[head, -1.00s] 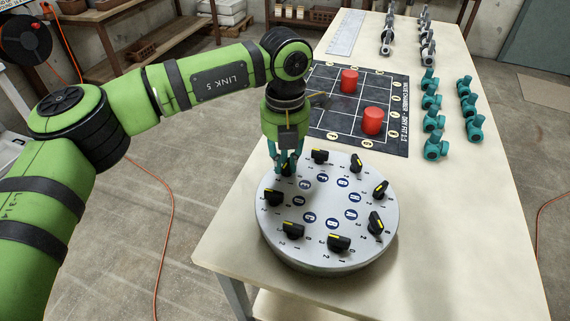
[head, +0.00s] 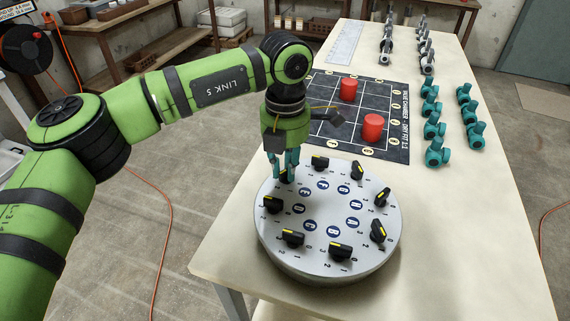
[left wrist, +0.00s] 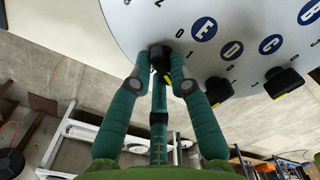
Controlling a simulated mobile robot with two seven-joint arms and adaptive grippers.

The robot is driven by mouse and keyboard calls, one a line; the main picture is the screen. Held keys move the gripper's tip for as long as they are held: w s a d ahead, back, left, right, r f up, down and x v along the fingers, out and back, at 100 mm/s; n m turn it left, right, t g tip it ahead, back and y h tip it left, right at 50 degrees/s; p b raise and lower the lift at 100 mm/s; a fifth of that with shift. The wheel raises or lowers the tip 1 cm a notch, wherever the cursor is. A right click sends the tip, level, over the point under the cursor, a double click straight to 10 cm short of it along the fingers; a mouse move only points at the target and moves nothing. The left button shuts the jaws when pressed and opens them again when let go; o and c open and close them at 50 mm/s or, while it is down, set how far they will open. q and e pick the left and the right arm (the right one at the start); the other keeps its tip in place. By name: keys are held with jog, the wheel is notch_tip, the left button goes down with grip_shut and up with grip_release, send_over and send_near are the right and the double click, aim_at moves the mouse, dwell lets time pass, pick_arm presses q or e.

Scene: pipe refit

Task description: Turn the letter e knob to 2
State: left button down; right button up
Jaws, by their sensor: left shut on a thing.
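The letter E knob is a small black knob near the rim of the round grey dial plate (head: 330,252), beside the blue E label (left wrist: 204,29). In the left wrist view the E knob (left wrist: 160,55) sits between my fingertips, partly covered by them. My left gripper (head: 284,176) stands over the far left rim, pointing down, its teal fingers shut on this knob. In the head view the fingers hide most of it. A bit of yellow shows at the knob's lower edge in the left wrist view, but I cannot read which number it points to. My right gripper is not in view.
Several other black knobs with yellow marks ring the plate, such as the near one (head: 340,251) and the left one (head: 272,205). Behind lie a dark grid board (head: 335,125) with two red cylinders (head: 373,127), and teal valves (head: 437,152). The cream table (head: 480,240) is clear at front right.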

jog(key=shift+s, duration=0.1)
pick_arm(q)
jog(key=c, duration=1.1)
grip_release()
jog(key=shift+c, duration=0.2)
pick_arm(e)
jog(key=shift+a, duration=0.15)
pick_arm(q)
notch_tip(320, 180, up, 12)
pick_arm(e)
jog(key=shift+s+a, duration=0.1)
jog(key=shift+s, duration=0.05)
